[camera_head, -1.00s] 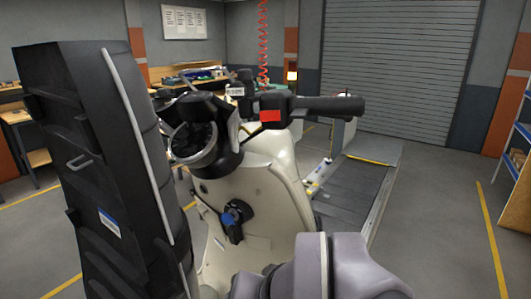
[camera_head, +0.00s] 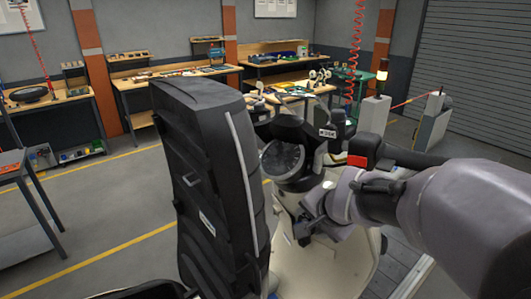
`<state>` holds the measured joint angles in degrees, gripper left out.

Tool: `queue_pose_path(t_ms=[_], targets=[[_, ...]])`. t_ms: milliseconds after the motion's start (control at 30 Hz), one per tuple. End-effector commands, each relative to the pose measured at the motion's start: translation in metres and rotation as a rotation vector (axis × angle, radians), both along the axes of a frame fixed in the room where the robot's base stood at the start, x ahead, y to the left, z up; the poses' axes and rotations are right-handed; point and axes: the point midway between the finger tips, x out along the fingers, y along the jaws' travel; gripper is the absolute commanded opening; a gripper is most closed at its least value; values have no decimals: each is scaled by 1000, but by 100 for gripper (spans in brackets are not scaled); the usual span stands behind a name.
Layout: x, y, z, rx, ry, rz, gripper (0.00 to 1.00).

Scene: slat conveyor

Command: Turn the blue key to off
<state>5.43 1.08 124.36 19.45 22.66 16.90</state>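The cream and black scooter (camera_head: 335,262) stands at lower centre, with its round dark gauge (camera_head: 288,158) and black handlebar facing me. The blue key is not visible now; my gripper and wrist cover part of the cream panel below the gauge. My gripper (camera_head: 306,228) is at that panel, below and right of the gauge. Its fingertips are small and dark against black parts there, so I cannot tell whether they are open or touching the key.
A tall black case-like panel (camera_head: 210,170) stands close on the left of the scooter. Workbenches (camera_head: 180,83) with tools line the back wall. A grey table (camera_head: 35,215) is at far left. Open floor (camera_head: 110,225) lies between. The conveyor edge (camera_head: 412,278) shows at lower right.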

Motion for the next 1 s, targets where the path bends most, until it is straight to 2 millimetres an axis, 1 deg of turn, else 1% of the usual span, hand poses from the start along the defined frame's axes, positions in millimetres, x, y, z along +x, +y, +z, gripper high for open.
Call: queue_pose_path(t_ms=[33, 100, 200, 300, 467, 700, 767, 900, 1000], targets=[[7, 2, -15, 1, 5, 1, 55], [19, 4, -30, 1, 4, 2, 55], [33, 5, -48, 0, 3, 0, 55], [43, 7, -61, -1, 3, 1, 55], [52, 8, -69, 1, 1, 1, 55], [52, 8, -69, -1, 0, 1, 55], [52, 8, -69, -1, 0, 1, 46], [52, 8, -69, 0, 1, 1, 18], [52, 8, -69, 0, 1, 1, 0]])
